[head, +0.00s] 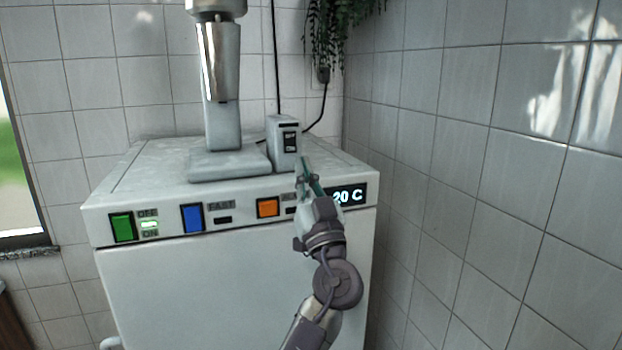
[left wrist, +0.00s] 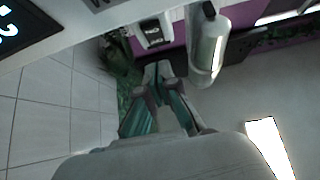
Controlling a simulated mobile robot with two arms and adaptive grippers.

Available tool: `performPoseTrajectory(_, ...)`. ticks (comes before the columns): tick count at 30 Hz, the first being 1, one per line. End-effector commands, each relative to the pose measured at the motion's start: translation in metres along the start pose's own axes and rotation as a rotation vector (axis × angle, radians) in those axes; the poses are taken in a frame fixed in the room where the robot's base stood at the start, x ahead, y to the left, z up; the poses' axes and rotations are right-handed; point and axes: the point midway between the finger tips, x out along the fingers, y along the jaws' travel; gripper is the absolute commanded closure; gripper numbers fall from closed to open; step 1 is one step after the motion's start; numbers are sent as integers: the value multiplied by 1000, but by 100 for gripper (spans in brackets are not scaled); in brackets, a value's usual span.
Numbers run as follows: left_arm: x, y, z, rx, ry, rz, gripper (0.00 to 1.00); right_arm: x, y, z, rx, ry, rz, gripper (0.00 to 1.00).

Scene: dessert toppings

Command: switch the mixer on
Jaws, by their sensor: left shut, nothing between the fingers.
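The mixer (head: 222,125) is a grey stand with a metal upper part on top of a white appliance. A small grey box (head: 283,150) with a dark switch panel (head: 290,141) stands just right of its base. My left gripper (head: 305,168) is shut and empty, its fingertips close in front of the box's lower right side; I cannot tell whether they touch it. In the left wrist view the shut fingers (left wrist: 158,76) point toward the box (left wrist: 152,32), with the mixer (left wrist: 206,45) beside it. My right gripper is out of view.
The white appliance (head: 230,275) has green (head: 122,227), blue (head: 192,218) and orange (head: 267,207) front buttons and a lit display (head: 348,196). A cable (head: 319,112) and a hanging plant (head: 335,30) are behind. A tiled wall (head: 470,150) bounds the right.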

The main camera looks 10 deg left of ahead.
Motion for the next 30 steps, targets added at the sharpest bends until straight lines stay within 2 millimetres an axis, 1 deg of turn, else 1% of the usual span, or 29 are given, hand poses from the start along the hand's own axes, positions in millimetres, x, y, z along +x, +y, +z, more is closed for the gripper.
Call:
performPoseTrajectory(1, 15, 0, -5, 4, 2, 0, 100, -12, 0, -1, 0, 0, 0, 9)
performPoseTrajectory(3, 27, 0, -2, 5, 0, 1, 100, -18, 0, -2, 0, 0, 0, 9)
performPoseTrajectory(6, 36, 0, 12, 7, 0, 2, 100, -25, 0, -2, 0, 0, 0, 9)
performPoseTrajectory(9, 42, 0, 20, 5, 0, 2, 100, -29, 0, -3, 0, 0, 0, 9)
performPoseTrajectory(15, 47, 0, 29, 1, 0, 2, 100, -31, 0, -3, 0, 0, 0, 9)
performPoseTrajectory(24, 46, 0, 29, 1, 0, 2, 100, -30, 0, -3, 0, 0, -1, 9)
performPoseTrajectory(26, 45, 0, 31, 0, 0, 1, 100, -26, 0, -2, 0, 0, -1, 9)
performPoseTrajectory(29, 44, 0, 35, 0, 2, 0, 100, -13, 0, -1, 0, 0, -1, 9)
performPoseTrajectory(30, 44, 0, 37, -1, 1, -1, 100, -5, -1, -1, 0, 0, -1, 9)
